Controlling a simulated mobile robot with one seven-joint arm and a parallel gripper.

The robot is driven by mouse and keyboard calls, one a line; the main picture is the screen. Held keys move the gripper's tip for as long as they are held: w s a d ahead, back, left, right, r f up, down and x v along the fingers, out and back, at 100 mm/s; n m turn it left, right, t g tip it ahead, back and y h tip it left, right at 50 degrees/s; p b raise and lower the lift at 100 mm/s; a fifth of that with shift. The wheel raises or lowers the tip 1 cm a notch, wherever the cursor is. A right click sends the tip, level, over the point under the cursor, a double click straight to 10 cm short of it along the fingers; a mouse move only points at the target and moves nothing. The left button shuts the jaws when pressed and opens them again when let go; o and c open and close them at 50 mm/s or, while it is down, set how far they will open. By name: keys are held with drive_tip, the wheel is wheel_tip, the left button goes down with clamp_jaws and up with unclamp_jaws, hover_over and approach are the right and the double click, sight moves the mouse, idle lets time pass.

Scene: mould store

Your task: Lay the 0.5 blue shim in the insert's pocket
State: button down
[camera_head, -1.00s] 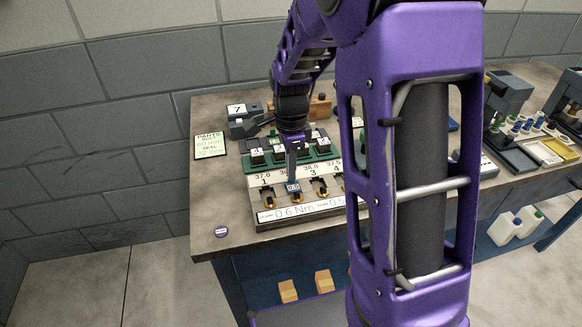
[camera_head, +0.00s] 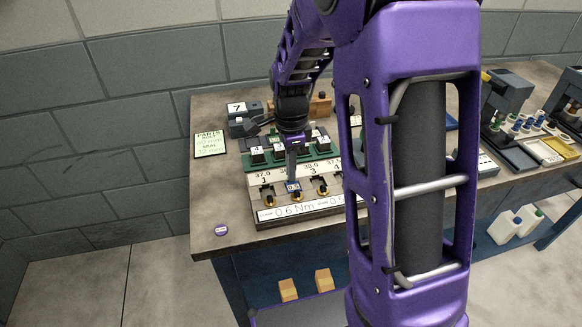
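A small blue shim (camera_head: 293,187) with a white label too small to read surely is at the second station of the pale numbered fixture (camera_head: 262,199). My gripper (camera_head: 291,179) points straight down over it, with its narrow fingers close together on the shim's upper edge. The fingers look shut on the shim. They hide that station's number and part of its insert. I cannot tell whether the shim lies flat in a pocket or is held just above it. A dark insert with a brass-coloured part (camera_head: 322,187) shows at the third station.
A green rack with dark numbered blocks (camera_head: 278,153) stands just behind the fixture. A block marked 7 (camera_head: 237,108) and a parts card (camera_head: 209,144) are at left. A purple disc (camera_head: 221,229) lies near the front edge. My arm hides the fixture's right end.

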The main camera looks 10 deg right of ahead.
drive_tip(key=shift+f+b, duration=0.35)
drive_tip(key=shift+f, duration=0.3)
drive_tip(key=c, duration=0.6)
unclamp_jaws()
drive_tip(key=shift+o, duration=0.2)
drive_tip(key=shift+r+p, duration=2.2)
drive_tip(key=shift+r, duration=1.55)
